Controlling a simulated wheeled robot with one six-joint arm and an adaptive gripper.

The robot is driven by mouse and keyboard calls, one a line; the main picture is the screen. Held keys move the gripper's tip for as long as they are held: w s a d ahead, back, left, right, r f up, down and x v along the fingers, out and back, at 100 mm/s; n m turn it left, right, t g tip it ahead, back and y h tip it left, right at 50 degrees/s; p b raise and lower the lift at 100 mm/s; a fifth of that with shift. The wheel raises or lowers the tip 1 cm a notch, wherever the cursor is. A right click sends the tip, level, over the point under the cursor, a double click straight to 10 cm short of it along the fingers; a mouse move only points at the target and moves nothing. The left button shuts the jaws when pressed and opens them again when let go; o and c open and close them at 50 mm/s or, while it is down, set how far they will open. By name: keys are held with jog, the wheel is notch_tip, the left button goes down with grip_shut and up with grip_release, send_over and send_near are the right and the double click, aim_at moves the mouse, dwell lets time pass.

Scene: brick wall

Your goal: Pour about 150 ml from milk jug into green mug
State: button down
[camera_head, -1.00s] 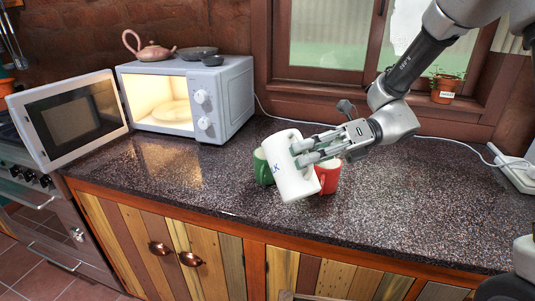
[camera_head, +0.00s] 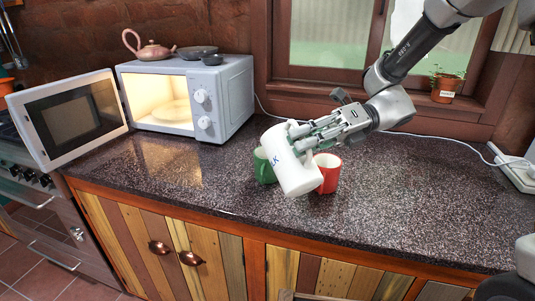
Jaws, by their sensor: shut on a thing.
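My gripper (camera_head: 318,138) is shut on the white milk jug (camera_head: 290,168) from its right side. The jug has blue letters on its side, partly seen. It is off upright, its upper end leaning to the left. The green mug (camera_head: 263,170) stands on the counter behind the jug and to its left. The jug covers much of the green mug, so its inside and rim are mostly hidden. No milk stream shows, and I cannot tell the milk level.
A red mug (camera_head: 328,173) stands just right of the jug on the dark speckled counter (camera_head: 410,205). An open microwave (camera_head: 222,98) is at the back left. A white cable runs along the wall.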

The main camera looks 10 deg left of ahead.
aim_at(297, 125)
jog(key=shift+w+a+r+m+p, duration=0.2)
jog(key=shift+w+r+m, duration=0.15)
jog(key=shift+r, duration=0.15)
jog(key=shift+w+a+r+m+p, duration=0.1)
jog(key=shift+w+a+r+m, duration=0.1)
jog(key=shift+r+m, duration=0.2)
dwell(1.1)
jog(key=shift+w+a+r+m+p, duration=0.35)
jog(key=shift+w+r+p, duration=0.15)
jog(key=shift+r+p, duration=0.1)
dwell(1.4)
jog(key=f, duration=0.1)
jog(key=s+d+f+n, duration=0.1)
jog(key=s+f+n, duration=0.1)
jog(key=shift+s+d, duration=0.1)
jog(key=shift+d, duration=0.2)
jog(key=shift+s+d+f+n+y, duration=0.2)
jog(key=shift+s+f+n, duration=0.1)
jog(key=shift+f+n, duration=0.35)
jog(key=shift+s+d+f+n+y, duration=0.2)
jog(key=shift+f+n, duration=0.25)
jog(key=shift+f, duration=0.3)
dwell(0.6)
